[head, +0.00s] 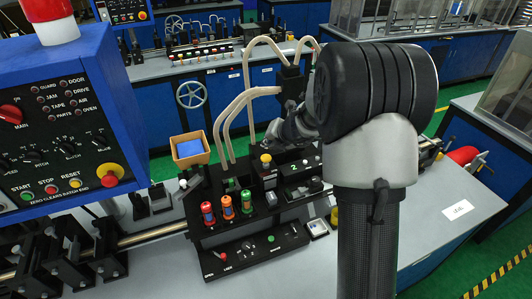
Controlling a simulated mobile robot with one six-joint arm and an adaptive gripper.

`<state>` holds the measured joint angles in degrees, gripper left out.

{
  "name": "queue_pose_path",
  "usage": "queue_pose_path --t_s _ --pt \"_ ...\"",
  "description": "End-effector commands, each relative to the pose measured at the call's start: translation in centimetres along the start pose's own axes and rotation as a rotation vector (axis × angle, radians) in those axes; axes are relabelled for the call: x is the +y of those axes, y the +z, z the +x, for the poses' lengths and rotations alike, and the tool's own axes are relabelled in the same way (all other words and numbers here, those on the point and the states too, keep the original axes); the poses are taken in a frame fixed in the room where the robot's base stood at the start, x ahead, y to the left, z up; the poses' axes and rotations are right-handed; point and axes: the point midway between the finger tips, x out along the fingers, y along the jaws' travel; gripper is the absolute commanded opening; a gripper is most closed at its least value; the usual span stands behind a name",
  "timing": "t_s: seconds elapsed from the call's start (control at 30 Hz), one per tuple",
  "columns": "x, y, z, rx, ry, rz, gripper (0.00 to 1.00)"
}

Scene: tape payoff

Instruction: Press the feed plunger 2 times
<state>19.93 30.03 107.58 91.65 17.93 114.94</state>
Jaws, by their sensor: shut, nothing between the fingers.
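A black station (230,228) on the grey bench carries the controls. A yellow-capped plunger-like knob (266,158) stands upright on a dark block at its back. Which control is the feed plunger I cannot tell for sure. My gripper (272,138) is shut and empty. In the picture it appears just above and beside the yellow cap; its fingertips are small and partly hidden by my wrist, so contact cannot be told. Red, orange and green capped cylinders (227,207) stand in a row at the front left of the station.
A small display (295,166) shows green marks. A blue control cabinet (70,110) with buttons stands at the left. A tan box (190,150) with a blue inside sits behind the station. Pale hoses (235,105) arch above it.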

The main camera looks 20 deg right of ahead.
Motion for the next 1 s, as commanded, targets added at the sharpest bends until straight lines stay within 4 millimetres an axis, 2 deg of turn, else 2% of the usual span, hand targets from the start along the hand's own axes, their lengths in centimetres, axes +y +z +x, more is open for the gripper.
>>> queue_pose_path --t_s 0.03,0.27,1.0 --pt "0.5 0.5 -0.7 0.0 0.0 0.0 0.0" --pt "1.5 1.5 -2.0 0.0 0.0 0.0 0.0" --pt "1.4 1.4 -1.9 0.0 0.0 0.0 0.0"
